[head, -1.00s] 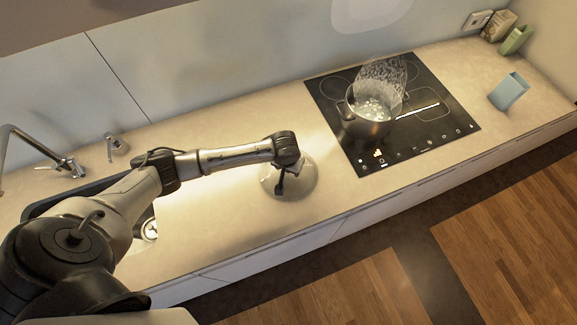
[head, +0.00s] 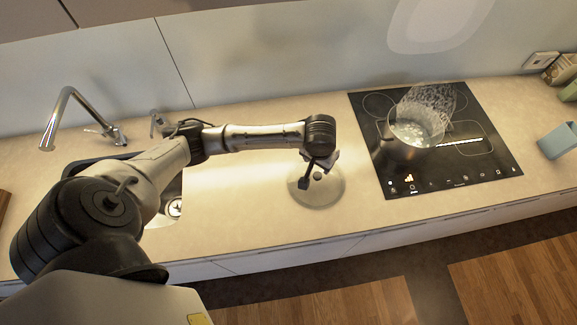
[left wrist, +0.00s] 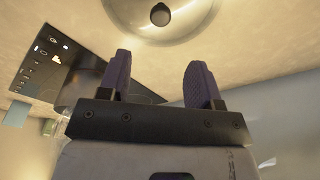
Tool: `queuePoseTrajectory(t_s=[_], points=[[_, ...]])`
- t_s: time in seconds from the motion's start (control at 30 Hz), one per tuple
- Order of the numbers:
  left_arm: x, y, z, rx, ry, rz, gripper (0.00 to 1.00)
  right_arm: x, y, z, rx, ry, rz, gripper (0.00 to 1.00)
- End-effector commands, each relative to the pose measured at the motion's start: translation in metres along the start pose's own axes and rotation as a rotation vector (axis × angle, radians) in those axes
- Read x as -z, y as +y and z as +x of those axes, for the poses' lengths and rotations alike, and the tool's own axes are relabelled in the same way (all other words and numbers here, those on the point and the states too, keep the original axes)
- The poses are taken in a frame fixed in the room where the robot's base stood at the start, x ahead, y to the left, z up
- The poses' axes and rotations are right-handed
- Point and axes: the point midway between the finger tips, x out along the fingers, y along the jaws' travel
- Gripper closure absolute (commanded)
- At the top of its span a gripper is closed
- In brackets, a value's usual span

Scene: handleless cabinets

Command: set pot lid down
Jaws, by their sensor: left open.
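The pot lid (head: 330,192) is a round glass lid with a dark knob. It lies on the counter between the sink and the cooktop. In the left wrist view the lid (left wrist: 190,24) shows at the top, its knob beyond my fingertips. My left gripper (left wrist: 158,62) is open, with nothing between its two fingers and a gap between them and the knob. In the head view my left gripper (head: 311,177) is over the lid, partly hiding it. My right gripper is in neither view.
A steaming pot (head: 398,151) of bubbling water stands uncovered on the black cooktop (head: 465,172) right of the lid. A blue box (head: 557,141) stands farther right. The sink and faucet (head: 62,110) are at left. Counter around the lid is clear.

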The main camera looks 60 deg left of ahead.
Motion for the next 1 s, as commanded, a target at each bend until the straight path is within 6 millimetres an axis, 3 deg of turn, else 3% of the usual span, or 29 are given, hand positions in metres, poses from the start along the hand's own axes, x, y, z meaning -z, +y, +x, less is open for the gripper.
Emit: queuePoseTrajectory(t_s=[0.13, 0.23, 0.4, 0.53, 0.8, 1.0], points=[[-0.006, 0.004, 0.002, -0.009, -0.002, 0.019, 0.42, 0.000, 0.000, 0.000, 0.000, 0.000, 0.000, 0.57], [-0.028, 0.017, 0.011, -0.043, 0.000, 0.084, 0.42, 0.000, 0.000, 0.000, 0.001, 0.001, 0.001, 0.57], [-0.096, 0.047, 0.028, -0.149, 0.029, 0.264, 0.42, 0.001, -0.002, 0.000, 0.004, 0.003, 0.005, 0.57], [-0.147, 0.055, 0.030, -0.209, 0.080, 0.367, 0.42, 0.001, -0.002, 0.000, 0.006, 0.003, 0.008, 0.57], [-0.223, 0.025, 0.020, -0.176, 0.155, 0.453, 0.42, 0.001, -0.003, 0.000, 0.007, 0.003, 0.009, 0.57], [-0.251, -0.001, 0.012, -0.108, 0.166, 0.480, 0.42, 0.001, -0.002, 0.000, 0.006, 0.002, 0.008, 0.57]])
